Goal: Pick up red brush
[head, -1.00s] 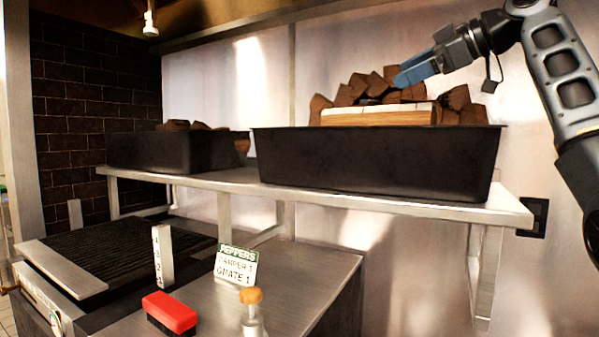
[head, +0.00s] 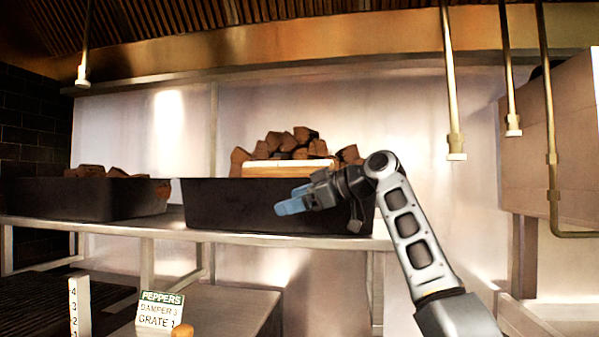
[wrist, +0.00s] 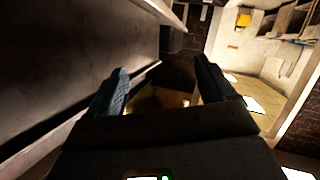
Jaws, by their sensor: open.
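The red brush is not in view in either view now. My gripper (head: 284,207) is in front of the large black bin on the shelf in the head view, its blue fingers pointing left. In the wrist view my gripper (wrist: 160,85) shows two dark fingers spread apart with nothing between them.
A large black bin (head: 230,215) holding brown chunks and a smaller black bin (head: 90,200) stand on a steel shelf (head: 110,227). Below are a grate (head: 30,305), a numbered white marker (head: 79,305), a PEPPERS sign (head: 160,310) and a cork-like knob (head: 182,330). Pipes hang at right.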

